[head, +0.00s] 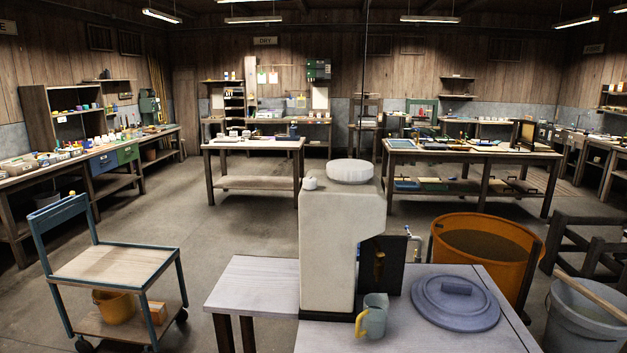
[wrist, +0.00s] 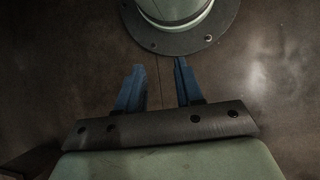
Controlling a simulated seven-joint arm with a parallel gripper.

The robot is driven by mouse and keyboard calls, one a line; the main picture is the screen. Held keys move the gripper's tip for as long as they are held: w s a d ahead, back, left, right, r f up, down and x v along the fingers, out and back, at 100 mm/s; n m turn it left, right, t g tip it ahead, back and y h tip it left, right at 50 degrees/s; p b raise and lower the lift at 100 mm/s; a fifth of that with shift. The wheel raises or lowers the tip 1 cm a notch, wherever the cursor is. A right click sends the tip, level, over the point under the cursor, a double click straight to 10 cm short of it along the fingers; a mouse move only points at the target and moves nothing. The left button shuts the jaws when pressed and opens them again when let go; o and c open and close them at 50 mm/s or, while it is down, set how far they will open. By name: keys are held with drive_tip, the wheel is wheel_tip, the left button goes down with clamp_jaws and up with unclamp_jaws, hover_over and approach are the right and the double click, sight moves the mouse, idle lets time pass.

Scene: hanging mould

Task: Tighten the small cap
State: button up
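A tall off-white block-shaped container (head: 341,245) stands on the near table. On its top are two white caps: a small cap (head: 310,184) at the left and a wide round cap (head: 350,171) beside it. My gripper (wrist: 160,88) shows only in the wrist view, with two blue fingers apart and nothing between them. The wrist view shows the floor and a pale round base with a bolted flange (wrist: 185,20), and neither cap. The gripper is away from the small cap; how far I cannot tell.
On the near table (head: 250,275) stand a grey jug (head: 374,318) with a yellow handle and a round blue-grey lid (head: 455,301). An orange tub (head: 485,255) stands behind at the right. A blue-framed cart (head: 115,265) stands at the left. Open floor lies between the benches.

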drive_tip(key=o, duration=0.6)
drive_tip(key=w+a+r+m+t+h, duration=0.1)
drive_tip(key=w+r+t+h, duration=0.2)
drive_tip(key=w+r, duration=0.7)
drive_tip(key=w+h, duration=0.1)
drive_tip(key=w, duration=0.2)
drive_tip(key=shift+w+a, duration=0.2)
drive_tip(key=shift+w, duration=0.15)
drive_tip(key=m+t+h, duration=0.6)
drive_tip(key=m+t, duration=0.1)
drive_tip(key=t, duration=1)
approach(315, 179)
drive_tip(key=x, duration=0.7)
drive_tip(key=a+x, duration=0.1)
drive_tip(key=x, duration=0.3)
drive_tip(key=shift+w+f, duration=0.2)
drive_tip(key=shift+w, duration=0.2)
drive_tip(key=c, duration=1)
